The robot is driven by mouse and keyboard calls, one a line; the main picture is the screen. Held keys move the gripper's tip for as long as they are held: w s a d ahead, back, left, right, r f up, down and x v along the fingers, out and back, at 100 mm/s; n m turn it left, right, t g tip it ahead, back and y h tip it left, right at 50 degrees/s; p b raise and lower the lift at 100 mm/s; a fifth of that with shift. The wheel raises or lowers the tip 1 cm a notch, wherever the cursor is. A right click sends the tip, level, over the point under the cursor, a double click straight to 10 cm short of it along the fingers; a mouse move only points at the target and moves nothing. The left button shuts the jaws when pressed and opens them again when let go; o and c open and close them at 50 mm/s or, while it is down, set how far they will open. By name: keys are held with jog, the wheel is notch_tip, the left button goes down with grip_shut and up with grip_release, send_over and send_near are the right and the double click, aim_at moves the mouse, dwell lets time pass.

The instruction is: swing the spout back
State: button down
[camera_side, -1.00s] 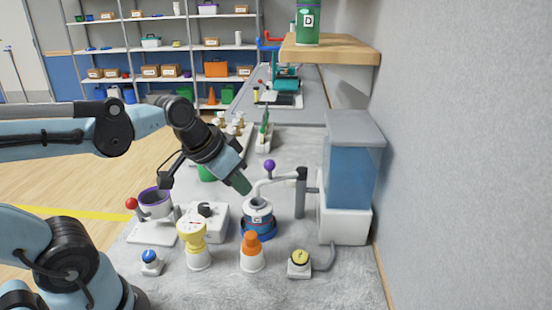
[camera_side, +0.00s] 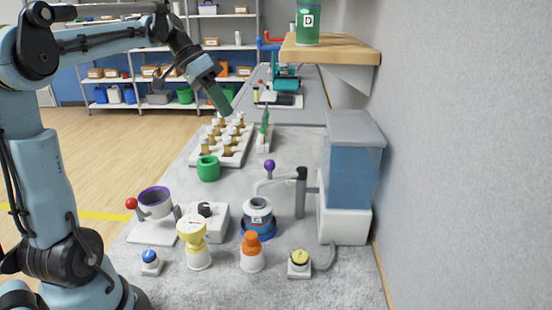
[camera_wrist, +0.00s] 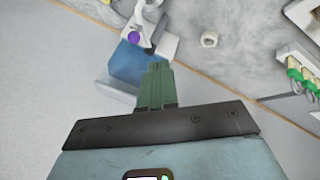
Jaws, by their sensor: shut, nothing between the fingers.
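The spout (camera_side: 277,180) is a white bent pipe running left from a dark upright post (camera_side: 300,195) beside a blue water tank (camera_side: 354,178). A purple ball knob (camera_side: 269,165) stands up on it. Its outlet end is above the pot marked C (camera_side: 257,212), which sits on a blue base. In the wrist view the spout (camera_wrist: 139,14), purple knob (camera_wrist: 133,37) and tank (camera_wrist: 128,63) show beyond the fingers. My gripper (camera_side: 228,110) has green fingers, shut and empty, raised high above the bench, behind and left of the spout. Its fingers also show in the wrist view (camera_wrist: 157,68).
A green ring-shaped cup (camera_side: 208,169) and a rack of brown-and-white pieces (camera_side: 222,142) lie below my gripper. A wooden shelf (camera_side: 330,48) juts from the wall.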

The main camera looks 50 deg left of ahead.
dwell(0.3)
jog(key=w+d+f, duration=0.3)
jog(key=d+f, duration=0.5)
jog(key=f, duration=0.1)
jog(key=shift+d, duration=0.25)
jog(key=shift+s+d, duration=0.1)
jog(key=shift+s, duration=0.05)
dwell(0.3)
